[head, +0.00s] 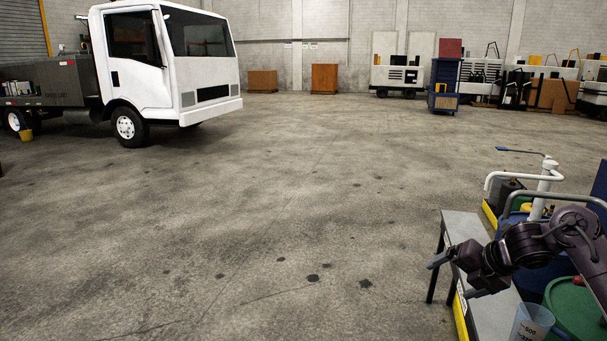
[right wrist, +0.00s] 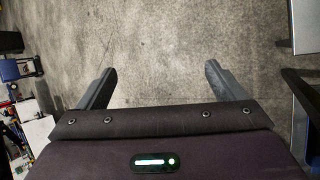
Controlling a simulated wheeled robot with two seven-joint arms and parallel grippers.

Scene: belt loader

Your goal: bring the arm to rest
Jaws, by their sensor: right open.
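My right arm comes in from the right edge of the head view. Its gripper (head: 455,276) is at the lower right, over the left part of a narrow grey bench (head: 470,228). In the right wrist view the two fingers of this gripper (right wrist: 158,88) stand wide apart. Only bare concrete floor shows between them, and nothing is held. My left gripper does not show in either view.
A clear measuring cup (head: 533,322) and a green round lid (head: 578,308) are close below my right arm. A white post with rails (head: 543,190) stands behind it. A white truck (head: 165,60) is parked at the upper left. The middle floor is clear.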

